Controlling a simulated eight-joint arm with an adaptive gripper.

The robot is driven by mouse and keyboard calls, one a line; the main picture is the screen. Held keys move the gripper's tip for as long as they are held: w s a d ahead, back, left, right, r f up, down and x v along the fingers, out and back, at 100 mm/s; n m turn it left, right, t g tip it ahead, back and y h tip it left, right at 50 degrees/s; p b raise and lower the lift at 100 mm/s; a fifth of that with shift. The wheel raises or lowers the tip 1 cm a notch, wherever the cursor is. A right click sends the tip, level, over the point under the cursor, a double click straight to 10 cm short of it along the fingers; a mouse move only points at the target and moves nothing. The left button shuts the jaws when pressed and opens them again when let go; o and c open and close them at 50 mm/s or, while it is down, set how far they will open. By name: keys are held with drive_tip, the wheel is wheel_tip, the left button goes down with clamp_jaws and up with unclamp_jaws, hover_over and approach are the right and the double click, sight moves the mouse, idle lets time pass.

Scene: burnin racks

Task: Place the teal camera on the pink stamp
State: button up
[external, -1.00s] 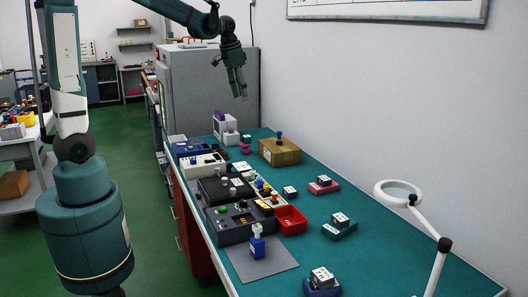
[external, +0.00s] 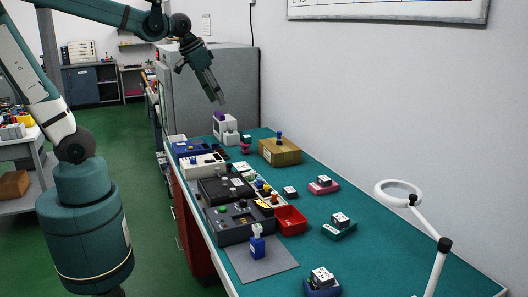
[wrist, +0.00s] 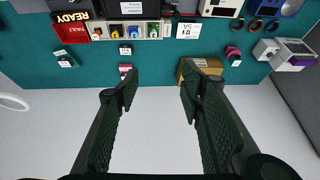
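A teal block with a black-and-white top, which looks like the teal camera (external: 338,230), sits on the right half of the bench; it also shows at the left in the wrist view (wrist: 65,61). A small magenta thing with a knob, which looks like the pink stamp (external: 245,144), stands at the far end beside the cardboard box; it also shows at the right in the wrist view (wrist: 233,52). My gripper (external: 219,100) is high above the far end of the bench, clear of both. In the wrist view my gripper (wrist: 156,92) is open, with nothing between its fingers.
A pink block (external: 322,187) with a similar top, a blue one (external: 322,288) and a small dark block (external: 290,192) stand nearby. A cardboard box (external: 283,153), red tray (external: 291,221), control panels (external: 235,223) and magnifier lamp (external: 399,193) stand around. Bare bench lies at right.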

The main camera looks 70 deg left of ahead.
drive_tip(key=s+d+f+t, duration=0.1)
drive_tip(key=s+d+f, duration=0.1)
drive_tip(key=s, duration=0.4)
drive_tip(key=s+d+f+t, duration=0.1)
drive_tip(key=s+d+f, duration=0.1)
drive_tip(key=s+d, duration=0.3)
drive_tip(key=shift+s+f+h, duration=0.2)
drive_tip(key=shift+s+h, duration=0.2)
drive_tip(key=shift+d+f, duration=0.1)
drive_tip(key=shift+f, duration=0.05)
wheel_tip(320, 180, down, 9)
drive_tip(key=b, duration=0.9)
idle(0.6)
